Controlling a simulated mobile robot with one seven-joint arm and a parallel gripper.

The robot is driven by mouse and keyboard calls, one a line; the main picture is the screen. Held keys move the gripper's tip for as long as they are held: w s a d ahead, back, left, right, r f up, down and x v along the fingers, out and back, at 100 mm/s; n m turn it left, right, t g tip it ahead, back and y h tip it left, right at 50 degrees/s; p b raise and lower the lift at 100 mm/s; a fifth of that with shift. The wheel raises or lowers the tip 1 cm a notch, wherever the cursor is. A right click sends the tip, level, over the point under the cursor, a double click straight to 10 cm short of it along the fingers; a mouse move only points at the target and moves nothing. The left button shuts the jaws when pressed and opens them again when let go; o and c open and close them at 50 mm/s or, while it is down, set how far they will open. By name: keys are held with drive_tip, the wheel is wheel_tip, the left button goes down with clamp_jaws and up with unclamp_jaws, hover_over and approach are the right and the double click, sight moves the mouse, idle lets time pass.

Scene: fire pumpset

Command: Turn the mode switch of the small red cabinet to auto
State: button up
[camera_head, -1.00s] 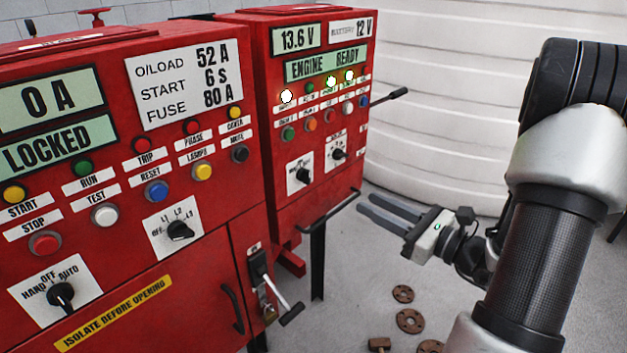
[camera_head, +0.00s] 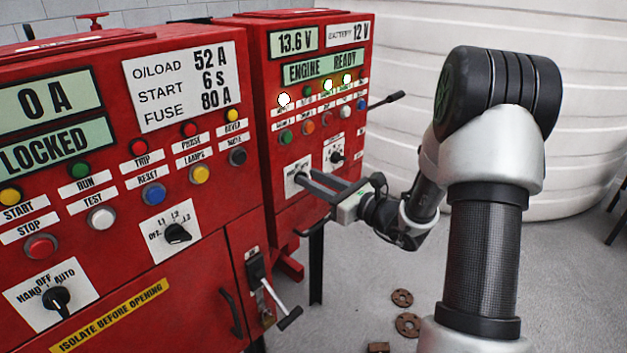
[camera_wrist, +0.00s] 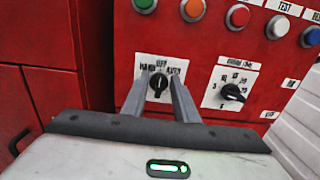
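The small red cabinet (camera_head: 312,60) stands at the back right of the large one. Its mode switch is a black knob on a white plate. In the wrist view the knob (camera_wrist: 157,88) points up, towards OFF, with HAND on its left and AUTO on its right. In the head view the mode switch (camera_head: 301,178) is just beyond the fingertips. My gripper (camera_head: 306,182) is open and empty. In the wrist view its two fingers (camera_wrist: 157,85) lie left and right of the knob; I cannot tell if they touch it.
A second black selector (camera_wrist: 232,93) sits right of the mode switch, with coloured buttons (camera_wrist: 192,10) above. The large red cabinet (camera_head: 190,290) with its own HAND-OFF-AUTO switch (camera_head: 56,298) is at left. A handle bar (camera_head: 314,226) projects below the gripper. Rusty discs (camera_head: 408,325) lie on the floor.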

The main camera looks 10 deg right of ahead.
drive_tip(key=shift+w+a, duration=0.1)
drive_tip(key=shift+w, duration=0.1)
clamp_jaws()
drive_tip(key=shift+r+m+p, duration=0.1)
drive_tip(key=shift+m+p, duration=0.2)
drive_tip(key=m+p, duration=0.2)
drive_tip(key=m, duration=0.1)
drive_tip(key=m+p, duration=0.1)
drive_tip(key=p, duration=0.1)
drive_tip(key=shift+w+d, duration=0.15)
drive_tip(key=shift+d, duration=0.15)
drive_tip(key=shift+w+d+f+m+p, duration=0.1)
drive_tip(key=shift+f+m+p, duration=0.05)
drive_tip(key=shift+m+p, duration=0.9)
drive_tip(key=shift+w+d+f+m+p, duration=0.1)
drive_tip(key=shift+m+p, duration=0.7)
drive_tip(key=shift+m, duration=0.35)
drive_tip(key=shift+f, duration=0.1)
